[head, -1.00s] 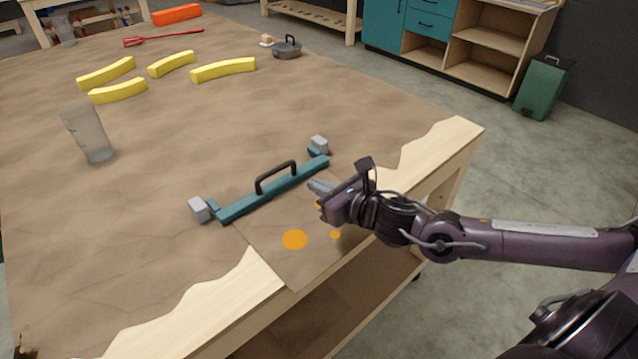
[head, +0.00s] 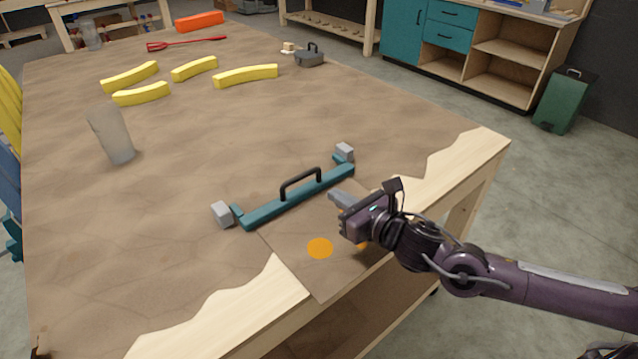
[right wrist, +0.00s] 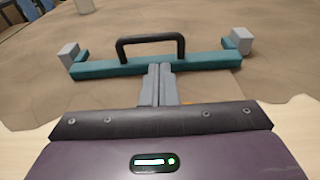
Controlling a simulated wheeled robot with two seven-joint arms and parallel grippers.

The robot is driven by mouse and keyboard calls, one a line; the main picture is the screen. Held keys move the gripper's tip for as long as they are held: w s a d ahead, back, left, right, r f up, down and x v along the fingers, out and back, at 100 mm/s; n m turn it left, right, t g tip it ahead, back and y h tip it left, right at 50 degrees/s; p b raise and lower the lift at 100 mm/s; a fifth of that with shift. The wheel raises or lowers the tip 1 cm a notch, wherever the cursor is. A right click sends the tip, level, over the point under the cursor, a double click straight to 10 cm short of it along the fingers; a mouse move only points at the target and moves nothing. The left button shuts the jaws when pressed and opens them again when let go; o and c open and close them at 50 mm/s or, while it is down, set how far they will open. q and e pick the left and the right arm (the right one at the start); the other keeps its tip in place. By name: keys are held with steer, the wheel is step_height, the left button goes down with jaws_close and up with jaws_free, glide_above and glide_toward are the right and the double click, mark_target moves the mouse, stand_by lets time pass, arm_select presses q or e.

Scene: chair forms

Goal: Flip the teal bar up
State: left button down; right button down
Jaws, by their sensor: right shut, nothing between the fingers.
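The teal bar (head: 318,190) lies low over the near part of the table, with an upright black handle (head: 300,174) on it. Short teal arms join its ends to two grey blocks (head: 222,214) on its far side. My right gripper (head: 333,196) is shut and empty, its fingertips at the near side of the bar, right of the handle. In the right wrist view, the fingertips (right wrist: 160,68) meet the near edge of the bar (right wrist: 205,62), below the handle (right wrist: 150,40). I cannot tell whether they touch it. My left gripper is out of view.
A brown covering with an orange dot (head: 320,248) lies in front of the bar. A clear cup (head: 112,135) stands to the left. The middle of the table is clear.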

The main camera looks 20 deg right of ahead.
mark_target(301, 186)
steer(key=p+x, duration=0.1)
steer(key=x, duration=0.4)
steer(key=shift+w+r, duration=0.1)
steer(key=shift+w, duration=0.15)
steer(key=shift+x, duration=0.8)
